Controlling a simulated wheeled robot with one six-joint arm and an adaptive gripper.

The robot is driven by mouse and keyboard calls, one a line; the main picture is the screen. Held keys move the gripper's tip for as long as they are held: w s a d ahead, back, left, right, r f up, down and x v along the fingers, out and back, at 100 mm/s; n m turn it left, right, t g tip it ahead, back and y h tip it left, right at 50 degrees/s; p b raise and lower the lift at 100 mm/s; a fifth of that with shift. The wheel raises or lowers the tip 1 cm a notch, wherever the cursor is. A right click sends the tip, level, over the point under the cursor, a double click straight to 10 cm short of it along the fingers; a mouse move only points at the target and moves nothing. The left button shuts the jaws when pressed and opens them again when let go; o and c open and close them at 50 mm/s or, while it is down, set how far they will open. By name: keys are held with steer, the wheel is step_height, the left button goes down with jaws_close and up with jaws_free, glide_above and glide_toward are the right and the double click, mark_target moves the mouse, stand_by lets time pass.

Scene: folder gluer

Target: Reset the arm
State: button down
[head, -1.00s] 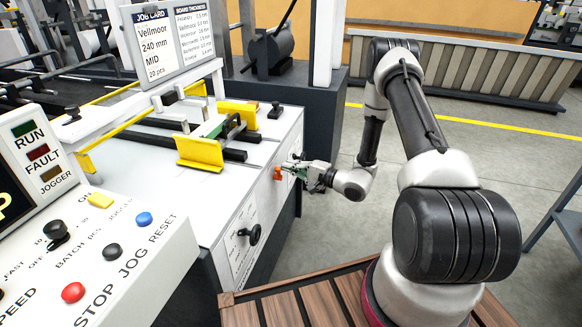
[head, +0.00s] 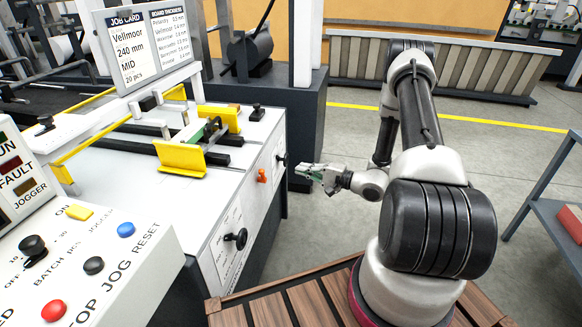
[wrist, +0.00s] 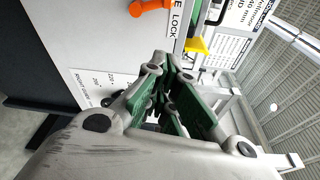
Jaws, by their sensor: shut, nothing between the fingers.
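My gripper (head: 310,172) is at the end of my arm in the head view, beside the machine's white side panel and apart from it. Its green-padded fingers (wrist: 170,103) fill the middle of the wrist view; they are shut with nothing between them. An orange lever (head: 262,176) on the side panel stands to the left of the gripper; it also shows at the top of the wrist view (wrist: 150,6). A black knob (head: 282,159) sits on the panel near the gripper, and another black knob (head: 237,238) is lower down.
A control panel (head: 80,255) with coloured buttons is at the left. Yellow guides (head: 180,157) stand on the white machine top. A job card (head: 128,45) stands above. A grey shelf with a red item (head: 571,223) is at the right. Open floor lies behind my arm.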

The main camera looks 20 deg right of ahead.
steer(key=shift+s+d, duration=0.5)
